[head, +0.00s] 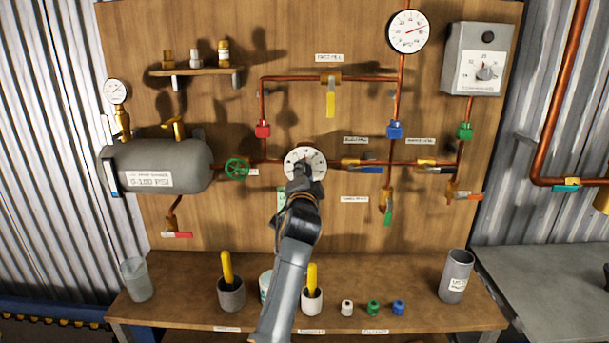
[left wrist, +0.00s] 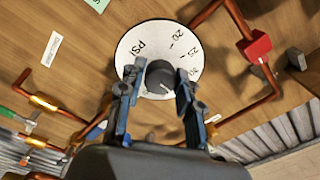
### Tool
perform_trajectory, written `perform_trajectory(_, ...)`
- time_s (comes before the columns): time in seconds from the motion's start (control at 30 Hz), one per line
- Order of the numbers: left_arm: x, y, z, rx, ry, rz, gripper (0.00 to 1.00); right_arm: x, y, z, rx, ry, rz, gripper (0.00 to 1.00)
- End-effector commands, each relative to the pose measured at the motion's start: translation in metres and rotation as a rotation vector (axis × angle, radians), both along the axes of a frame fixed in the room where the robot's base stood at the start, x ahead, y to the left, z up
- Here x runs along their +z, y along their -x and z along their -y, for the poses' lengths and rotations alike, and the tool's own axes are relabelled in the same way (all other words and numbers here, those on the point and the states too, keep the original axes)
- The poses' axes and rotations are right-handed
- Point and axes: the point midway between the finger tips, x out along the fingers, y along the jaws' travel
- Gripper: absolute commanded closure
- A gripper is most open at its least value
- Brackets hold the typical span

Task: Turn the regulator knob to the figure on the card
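The regulator has a round white dial plate (head: 318,157) at the middle of the wooden board, on the copper pipe. In the left wrist view its plate (left wrist: 139,39) shows "PSI" and figures 20, 25 and 30. The dark grey knob (left wrist: 160,76) sits at its centre; a small pale mark shows on it, but its reading is unclear. My left gripper (left wrist: 157,92) has its two blue fingers apart, one on each side of the knob; contact cannot be told. In the head view the left gripper (head: 303,175) covers the knob. A green card (head: 281,198) is partly hidden by my arm; its figure is unreadable.
A green handwheel (head: 237,168) and grey tank (head: 160,165) are left of the dial. A red fitting (head: 263,129) is above left, and a blue-handled valve (head: 364,168) is right. Pots with yellow handles (head: 227,270) stand on the bench (head: 180,314) below.

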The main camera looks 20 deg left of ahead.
Motion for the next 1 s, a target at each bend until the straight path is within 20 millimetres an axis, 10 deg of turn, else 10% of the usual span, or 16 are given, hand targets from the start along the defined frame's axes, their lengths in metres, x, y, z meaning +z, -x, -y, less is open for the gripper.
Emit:
perform_trajectory(0.47,-0.001,0.004,0.001,-0.001,-0.001,0.0,0.44,0.0,-0.001,0.001,0.001,0.001,0.001,0.6)
perform_trajectory(1.0,-0.004,0.069,0.019,-0.001,-0.001,-0.002,0.44,0.0,0.0,-0.001,0.0,-0.001,0.0,0.6)
